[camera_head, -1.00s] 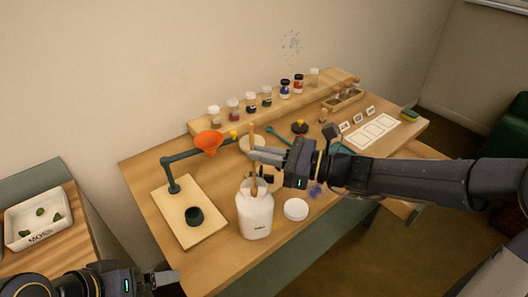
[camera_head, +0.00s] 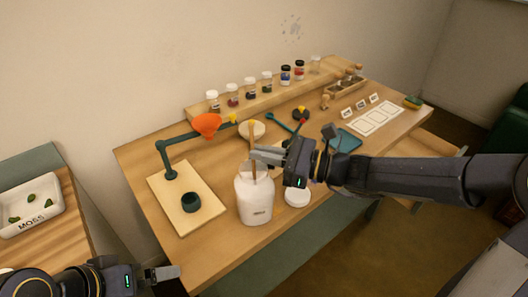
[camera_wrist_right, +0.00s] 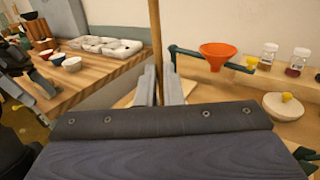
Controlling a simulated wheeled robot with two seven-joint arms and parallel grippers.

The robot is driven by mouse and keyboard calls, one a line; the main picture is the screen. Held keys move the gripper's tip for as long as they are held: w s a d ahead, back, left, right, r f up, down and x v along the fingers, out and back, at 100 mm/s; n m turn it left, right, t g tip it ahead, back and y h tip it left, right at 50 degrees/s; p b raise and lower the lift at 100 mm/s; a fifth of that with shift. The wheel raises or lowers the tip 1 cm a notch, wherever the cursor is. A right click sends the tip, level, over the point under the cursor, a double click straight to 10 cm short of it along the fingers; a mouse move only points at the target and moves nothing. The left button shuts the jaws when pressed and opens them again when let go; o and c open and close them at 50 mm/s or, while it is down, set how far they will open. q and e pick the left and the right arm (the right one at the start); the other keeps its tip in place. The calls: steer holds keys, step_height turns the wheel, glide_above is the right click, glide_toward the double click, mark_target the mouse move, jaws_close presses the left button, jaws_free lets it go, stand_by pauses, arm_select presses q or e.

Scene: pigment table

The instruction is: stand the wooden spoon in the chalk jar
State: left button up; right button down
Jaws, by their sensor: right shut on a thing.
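The wooden spoon (camera_head: 252,138) is upright, its handle between the fingers of my right gripper (camera_head: 256,157). In the right wrist view the handle (camera_wrist_right: 157,40) rises between the two fingertips (camera_wrist_right: 159,88). The white chalk jar (camera_head: 255,205) stands near the table's front edge, directly below the gripper. The spoon's lower part reaches the jar's mouth and seems to be inside it; its bowl is hidden, and I cannot tell whether it touches the bottom. My left gripper (camera_head: 164,274) is empty at the lower left, away from the jar; its finger gap is unclear.
A white lid (camera_head: 297,197) lies right of the jar. Left of it is a board (camera_head: 177,215) with a dark cup (camera_head: 191,202) and a stand holding an orange funnel (camera_head: 207,124). Several pigment jars line the back shelf (camera_head: 238,108). A moss tray (camera_head: 30,205) is far left.

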steer(key=c, duration=1.5)
jaws_free()
steer(key=shift+d, duration=0.1)
steer(key=v, duration=0.7)
steer(key=shift+s+d, duration=0.2)
steer(key=shift+d, duration=0.05)
